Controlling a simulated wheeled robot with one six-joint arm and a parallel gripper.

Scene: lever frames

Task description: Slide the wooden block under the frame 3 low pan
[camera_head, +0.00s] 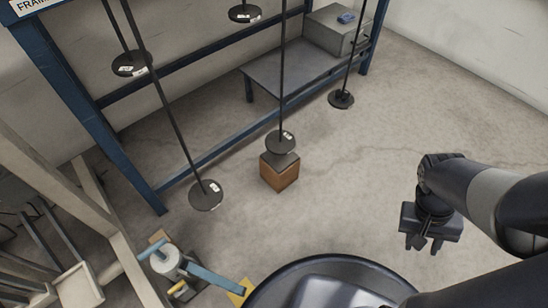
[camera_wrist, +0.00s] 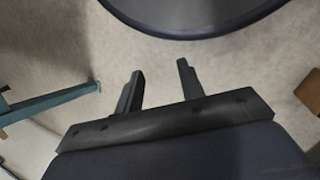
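The wooden block (camera_head: 280,177), brown with a dark grey top, stands upright on the floor near the middle of the head view. A dark round pan (camera_head: 281,143) on a long rod hangs at the block's top. I cannot tell whether they touch. Another low pan (camera_head: 206,195) hangs to the left, clear of the block. The blue frame (camera_head: 80,110) has a cut-off sign, so its number is not readable. My gripper (camera_head: 426,242) is open and empty, well right of the block; its two spread fingers also show in the wrist view (camera_wrist: 158,78).
Other pans (camera_head: 131,64) hang around the frame. A grey bench (camera_head: 290,75) with a box (camera_head: 338,30) stands behind. At lower left are a pale wooden rack (camera_head: 110,230) and a teal-handled tool (camera_head: 212,279). Bare floor lies between the block and my gripper.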

